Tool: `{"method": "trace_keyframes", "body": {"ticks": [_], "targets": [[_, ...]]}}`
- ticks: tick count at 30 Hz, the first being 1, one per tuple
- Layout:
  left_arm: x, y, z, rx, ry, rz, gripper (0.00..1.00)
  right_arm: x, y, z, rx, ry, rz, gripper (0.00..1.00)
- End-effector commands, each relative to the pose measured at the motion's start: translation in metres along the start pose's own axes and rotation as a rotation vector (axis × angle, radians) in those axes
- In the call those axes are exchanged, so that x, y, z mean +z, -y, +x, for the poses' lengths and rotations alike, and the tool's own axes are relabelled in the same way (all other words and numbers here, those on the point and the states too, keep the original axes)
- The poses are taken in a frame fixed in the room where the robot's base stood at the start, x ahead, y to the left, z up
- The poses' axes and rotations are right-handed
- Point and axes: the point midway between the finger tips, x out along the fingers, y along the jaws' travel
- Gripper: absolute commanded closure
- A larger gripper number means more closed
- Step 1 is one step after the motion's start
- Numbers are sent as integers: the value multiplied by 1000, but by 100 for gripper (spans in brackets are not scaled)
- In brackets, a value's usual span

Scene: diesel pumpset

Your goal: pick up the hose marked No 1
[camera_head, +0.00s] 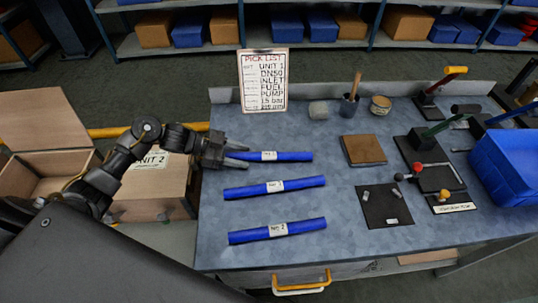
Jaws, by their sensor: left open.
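Three blue hoses with white tags lie side by side on the blue-grey bench top. The tag of the far hose (290,156) is too small to read surely. The middle hose (305,183) has a tag that I cannot read for certain. The near hose (308,226) has a tag that looks like No 2. My left gripper (240,154) is open at the left end of the far hose, its fingers partly hiding that end. I cannot tell whether they touch it. My right gripper is not in view.
A pick list board (263,80) stands at the bench's back edge. A brown block (363,150), a dark mat (385,207) with small parts, levers and a blue bin (506,165) occupy the right side. Wooden boxes (150,190) stand left of the bench.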

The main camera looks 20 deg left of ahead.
Motion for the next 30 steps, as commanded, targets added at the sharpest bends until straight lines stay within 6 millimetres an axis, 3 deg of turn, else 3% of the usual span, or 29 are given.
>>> {"method": "trace_keyframes", "body": {"ticks": [2, 14, 23, 30], "targets": [[0, 0, 0, 0, 0, 0, 50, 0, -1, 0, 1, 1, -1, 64], [0, 0, 0, 0, 0, 0, 100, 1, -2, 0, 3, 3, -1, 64], [-2, 0, -1, 0, -1, 2, 100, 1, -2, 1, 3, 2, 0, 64], [-23, 0, -10, 0, -1, 5, 100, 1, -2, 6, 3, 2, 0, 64]]}}
